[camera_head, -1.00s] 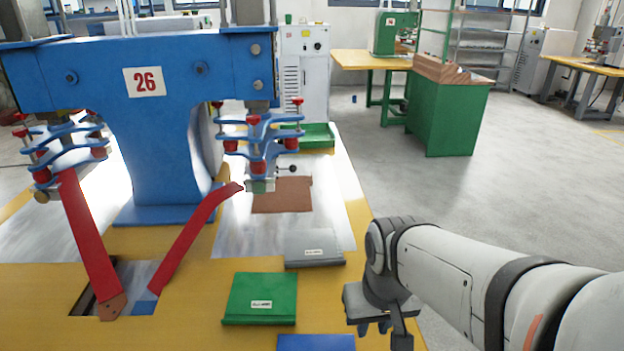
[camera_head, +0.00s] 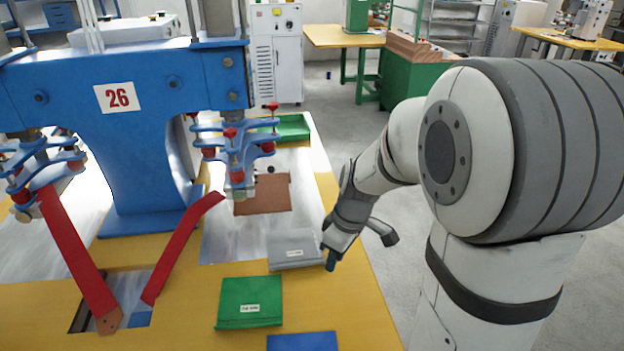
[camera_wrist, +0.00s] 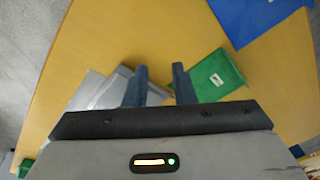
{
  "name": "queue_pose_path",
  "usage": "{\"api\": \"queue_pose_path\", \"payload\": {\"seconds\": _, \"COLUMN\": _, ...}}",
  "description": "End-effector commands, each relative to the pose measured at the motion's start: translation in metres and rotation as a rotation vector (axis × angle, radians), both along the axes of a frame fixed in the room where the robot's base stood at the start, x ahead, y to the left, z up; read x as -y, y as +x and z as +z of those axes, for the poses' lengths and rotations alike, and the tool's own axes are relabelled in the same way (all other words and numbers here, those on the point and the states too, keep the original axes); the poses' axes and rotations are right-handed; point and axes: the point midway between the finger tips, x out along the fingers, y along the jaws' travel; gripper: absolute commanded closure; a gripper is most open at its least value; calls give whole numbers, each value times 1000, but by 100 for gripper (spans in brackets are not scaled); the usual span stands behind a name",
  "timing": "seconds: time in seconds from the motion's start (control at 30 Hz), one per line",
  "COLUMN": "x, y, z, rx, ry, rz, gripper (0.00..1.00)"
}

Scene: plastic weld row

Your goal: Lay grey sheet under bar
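The grey sheet (camera_head: 294,250), with a small white label, lies flat on the yellow table, its far part on the metal plate. It also shows in the wrist view (camera_wrist: 97,90), to the left and partly behind a finger. The bar (camera_head: 238,192) hangs under the right-hand blue press head, above the edge of a brown sheet (camera_head: 263,196). My gripper (camera_head: 331,263) is at the right edge of the grey sheet. In the wrist view its two fingers (camera_wrist: 160,84) are apart with nothing between them. Whether a finger touches the sheet is not clear.
A green sheet (camera_head: 249,300) and a blue sheet (camera_head: 303,342) lie nearer on the table. The blue press (camera_head: 150,150) marked 26 and its red arms (camera_head: 80,250) stand to the left. A green tray (camera_head: 285,127) is at the back.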

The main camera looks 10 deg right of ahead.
Motion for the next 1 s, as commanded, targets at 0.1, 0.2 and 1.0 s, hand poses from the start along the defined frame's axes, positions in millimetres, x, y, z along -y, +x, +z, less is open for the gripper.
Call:
{"api": "queue_pose_path", "payload": {"seconds": 0.1, "x": 5, "y": 35, "z": 8, "rx": 19, "ry": 38, "rz": 224, "gripper": 76}}
{"api": "queue_pose_path", "payload": {"seconds": 0.2, "x": 9, "y": 58, "z": -1, "rx": 50, "ry": 65, "rz": 399, "gripper": 76}}
{"api": "queue_pose_path", "payload": {"seconds": 1.0, "x": 12, "y": 93, "z": -57, "rx": 134, "ry": 107, "rz": 733, "gripper": 76}}
